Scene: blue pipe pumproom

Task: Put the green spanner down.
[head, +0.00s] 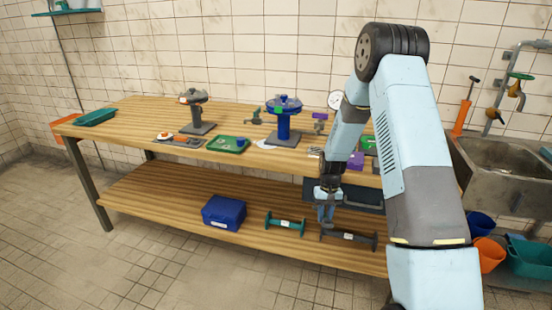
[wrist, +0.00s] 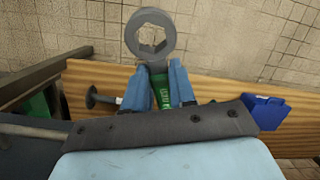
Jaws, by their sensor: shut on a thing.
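The green spanner (wrist: 163,92) is held between the two blue fingers of my gripper (wrist: 157,86) in the wrist view. Its grey ring head with a hexagonal hole (wrist: 151,18) sticks out past the fingertips. The rest of its handle is hidden by the gripper body. In the head view my gripper (head: 326,214) points down over the front part of the lower shelf (head: 165,205) of the wooden workbench. The spanner is too small to make out there. I cannot tell whether it touches the shelf.
On the lower shelf are a dark flanged pipe piece (head: 348,237) close to my gripper, a teal flanged pipe piece (head: 285,224) and a blue box (head: 223,212). The shelf's left part is bare. The tabletop holds a blue valve (head: 284,125). A sink (head: 495,165) stands right.

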